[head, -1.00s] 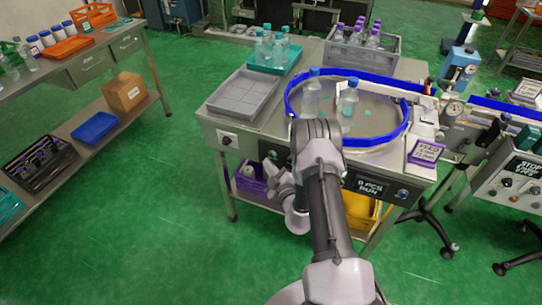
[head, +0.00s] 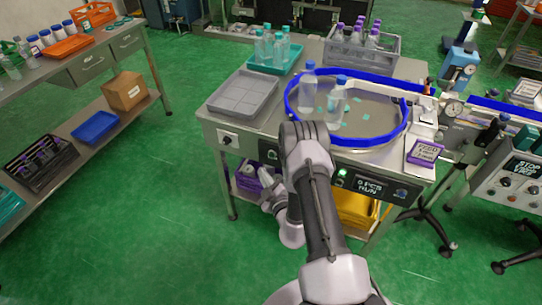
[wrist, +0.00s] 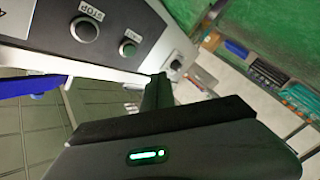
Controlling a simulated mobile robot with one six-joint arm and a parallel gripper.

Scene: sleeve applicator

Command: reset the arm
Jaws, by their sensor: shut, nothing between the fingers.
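My gripper (wrist: 157,92) shows in the wrist view as a dark body with a lit green strip and its fingers together, empty. It is close to the front control panel (wrist: 120,30) of the round-table station, near a STOP button (wrist: 85,29) and a green button (wrist: 128,49). In the head view my arm bends in front of the station, and the fingertips cannot be made out. Two clear bottles with blue caps, one left (head: 307,88) and one right (head: 337,102), stand upright on the blue-rimmed round table (head: 375,112), apart from my arm.
A grey tray (head: 243,92), a teal tray (head: 262,68) of bottles and a grey crate (head: 345,50) of purple-capped bottles surround the round table. A side bench (head: 88,62) stands left, an applicator machine (head: 465,125) right. Green floor between is clear.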

